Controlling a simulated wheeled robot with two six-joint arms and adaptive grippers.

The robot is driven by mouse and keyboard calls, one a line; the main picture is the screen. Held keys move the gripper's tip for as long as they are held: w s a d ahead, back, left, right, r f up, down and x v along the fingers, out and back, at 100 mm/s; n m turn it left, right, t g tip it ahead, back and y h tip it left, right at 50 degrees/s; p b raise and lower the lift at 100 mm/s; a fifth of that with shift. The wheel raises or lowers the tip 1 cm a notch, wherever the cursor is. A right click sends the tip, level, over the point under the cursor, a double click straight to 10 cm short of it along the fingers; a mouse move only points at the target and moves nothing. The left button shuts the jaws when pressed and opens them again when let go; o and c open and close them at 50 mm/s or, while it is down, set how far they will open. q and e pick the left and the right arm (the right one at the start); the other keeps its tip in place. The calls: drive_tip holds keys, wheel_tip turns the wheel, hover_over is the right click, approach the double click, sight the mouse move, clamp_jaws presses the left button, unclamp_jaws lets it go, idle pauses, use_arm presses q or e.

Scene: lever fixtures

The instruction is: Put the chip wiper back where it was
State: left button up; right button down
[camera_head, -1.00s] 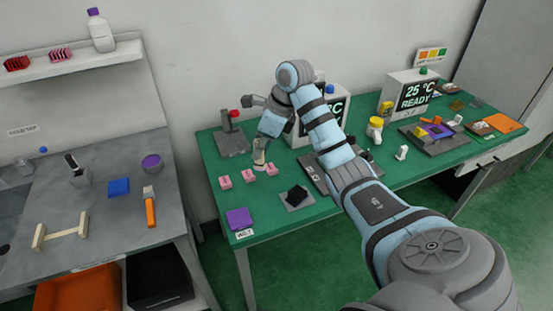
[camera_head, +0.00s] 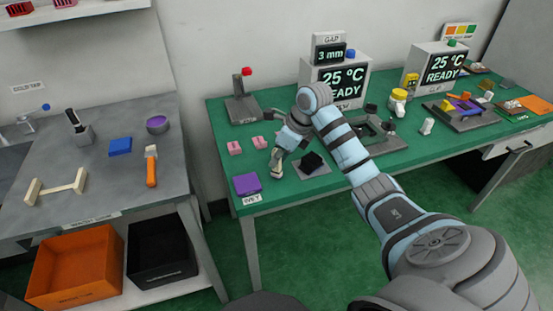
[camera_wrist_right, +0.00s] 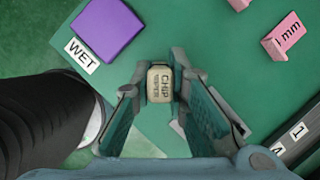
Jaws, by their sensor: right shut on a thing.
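The chip wiper (camera_wrist_right: 160,84) is a beige block lettered CHIP in the right wrist view. My right gripper (camera_wrist_right: 160,92) is shut on it, one finger on each side. In the head view my right gripper (camera_head: 277,168) is low over the green table's front left part, between the purple block (camera_head: 246,183) and a dark block on a grey plate (camera_head: 312,162). A pale bit of the wiper (camera_head: 276,175) shows at the fingertips there. I cannot tell whether the wiper touches the table. My left gripper is not in view.
Pink blocks (camera_head: 234,148) stand behind the gripper. A WET label (camera_wrist_right: 82,56) lies beside the purple block. Bare green table (camera_wrist_right: 180,30) lies around the wiper.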

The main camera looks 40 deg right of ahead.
drive_tip(key=c, duration=2)
unclamp_jaws()
drive_tip(key=shift+f, duration=0.15)
drive_tip(key=o, duration=0.4)
drive_tip(key=shift+d+r, duration=0.1)
drive_tip(key=shift+r, duration=0.4)
drive_tip(key=p+v, duration=0.1)
drive_tip(key=v, duration=1)
drive_tip(key=shift+s+r+p, duration=0.2)
drive_tip(key=shift+p, duration=0.2)
